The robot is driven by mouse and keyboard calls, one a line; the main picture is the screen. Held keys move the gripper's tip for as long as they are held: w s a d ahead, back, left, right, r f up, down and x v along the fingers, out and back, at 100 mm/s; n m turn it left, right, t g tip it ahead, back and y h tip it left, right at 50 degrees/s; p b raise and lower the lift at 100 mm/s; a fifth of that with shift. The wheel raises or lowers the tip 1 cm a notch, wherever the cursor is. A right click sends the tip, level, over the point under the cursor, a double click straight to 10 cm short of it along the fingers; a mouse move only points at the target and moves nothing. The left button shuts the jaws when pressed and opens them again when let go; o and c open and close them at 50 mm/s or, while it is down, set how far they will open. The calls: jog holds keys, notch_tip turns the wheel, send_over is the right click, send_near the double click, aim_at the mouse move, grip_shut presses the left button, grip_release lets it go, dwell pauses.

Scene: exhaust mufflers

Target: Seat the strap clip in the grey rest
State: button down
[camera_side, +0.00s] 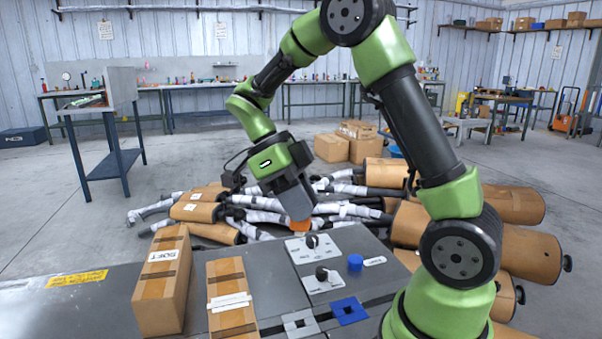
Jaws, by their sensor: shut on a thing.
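My gripper (296,212) points down above the work table, to the left of centre. It is shut on a small orange piece at its tip, which I take to be the strap clip (300,227); its shape is mostly hidden. The grey rest (300,323) is a light grey square with a dark opening, flat at the table's front edge. It lies well below and nearer the camera than my gripper, and no part of the orange piece touches it.
A blue square rest (348,311) lies right of the grey one. Two pale plates with black knobs (322,273) and a blue cylinder (355,262) are behind. Two cardboard boxes (162,280) stand at left. Wrapped mufflers (510,205) are piled behind and at right.

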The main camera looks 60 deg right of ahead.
notch_tip(320, 180, down, 15)
dwell(0.8)
jog(key=shift+r, duration=0.15)
jog(key=a+r+m+t+y, duration=0.1)
jog(key=a+m+t+y, duration=0.45)
jog(key=m, duration=1.15)
jog(key=d+m+t, duration=0.1)
jog(key=m, duration=0.3)
jog(key=d+m+t, duration=0.2)
jog(key=m, duration=0.2)
jog(key=d+m+t, duration=0.2)
jog(key=m, duration=0.3)
jog(key=shift+s+t+h, duration=0.1)
jog(key=shift+t+h, duration=0.15)
jog(key=shift+h, duration=0.1)
jog(key=shift+f, duration=0.1)
jog(key=shift+f, duration=2.8)
jog(key=shift+f, duration=0.4)
